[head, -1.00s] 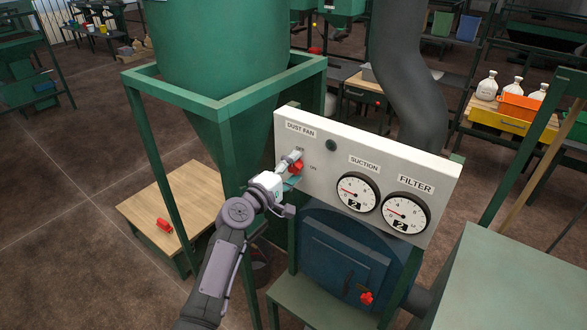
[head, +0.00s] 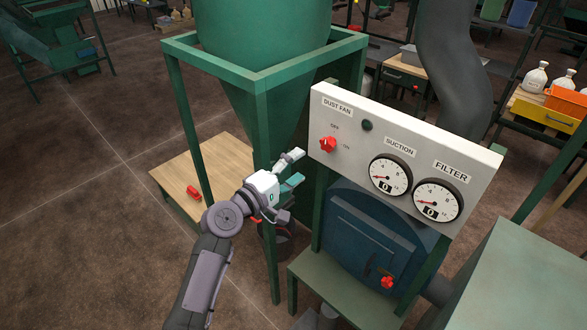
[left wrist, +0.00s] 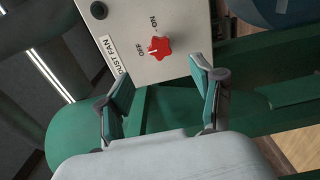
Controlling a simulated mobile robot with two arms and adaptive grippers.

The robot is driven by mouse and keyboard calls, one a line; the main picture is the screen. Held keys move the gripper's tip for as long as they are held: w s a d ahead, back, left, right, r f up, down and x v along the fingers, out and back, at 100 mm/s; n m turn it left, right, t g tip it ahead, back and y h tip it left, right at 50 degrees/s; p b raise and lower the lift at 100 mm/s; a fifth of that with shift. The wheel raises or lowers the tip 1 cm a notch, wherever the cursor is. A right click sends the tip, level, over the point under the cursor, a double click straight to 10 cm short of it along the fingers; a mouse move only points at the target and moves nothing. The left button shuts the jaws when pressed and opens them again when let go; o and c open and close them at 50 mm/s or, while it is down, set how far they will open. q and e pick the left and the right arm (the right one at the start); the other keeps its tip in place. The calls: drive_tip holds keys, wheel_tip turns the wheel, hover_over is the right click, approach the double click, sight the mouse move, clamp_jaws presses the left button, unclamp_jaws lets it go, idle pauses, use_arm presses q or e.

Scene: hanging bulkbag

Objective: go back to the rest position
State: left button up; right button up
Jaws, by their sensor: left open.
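The red dust fan knob (head: 327,145) is on the white panel (head: 470,198). It also shows in the left wrist view (left wrist: 160,48), where its white mark points toward OFF. My left gripper (head: 297,167) is open and empty, to the left of and below the knob, clear of it. In the left wrist view the left gripper's fingers (left wrist: 160,92) stand apart with nothing between them. The suction gauge (head: 390,175) and the filter gauge (head: 438,200) both show 0. My right gripper is not in view.
A green frame (head: 262,85) with a hopper (head: 262,40) stands behind my left gripper. A blue round-fronted unit (head: 375,235) sits below the panel. A low wooden table (head: 170,172) with a red object (head: 194,192) is at left.

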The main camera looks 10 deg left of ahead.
use_arm(q)
drive_tip(key=shift+s+a, duration=0.2)
drive_tip(key=shift+s, duration=0.1)
drive_tip(key=s+a+f+m+g+y+b, duration=0.1)
drive_tip(key=a+f+g+y, duration=0.1)
drive_tip(key=f, duration=1)
drive_tip(key=s+a+f+g+y+b, duration=0.1)
drive_tip(key=s+f+y, duration=0.1)
drive_tip(key=f, duration=1)
drive_tip(key=s+a+f+m+g+y+b, duration=0.1)
drive_tip(key=s+a+f+m+g+y, duration=0.1)
drive_tip(key=s+f, duration=0.65)
drive_tip(key=s+a+f+m+g+y+b, duration=0.1)
drive_tip(key=s+a+f+m+g+b, duration=0.15)
drive_tip(key=f, duration=1.15)
drive_tip(key=s+a+f+m+g+y+b, duration=0.1)
drive_tip(key=s+a+f+m+g, duration=0.1)
drive_tip(key=s+f, duration=0.5)
drive_tip(key=s+a+f+m+g+y, duration=0.1)
drive_tip(key=s+f, duration=0.6)
drive_tip(key=s, duration=1.2)
drive_tip(key=s+a+f+m+g+y+b, duration=0.1)
drive_tip(key=s+a+f+m+g, duration=0.2)
drive_tip(key=s, duration=1)
wheel_tip(320, 180, down, 5)
drive_tip(key=a+m, duration=0.2)
drive_tip(key=shift+a+y+b, duration=0.3)
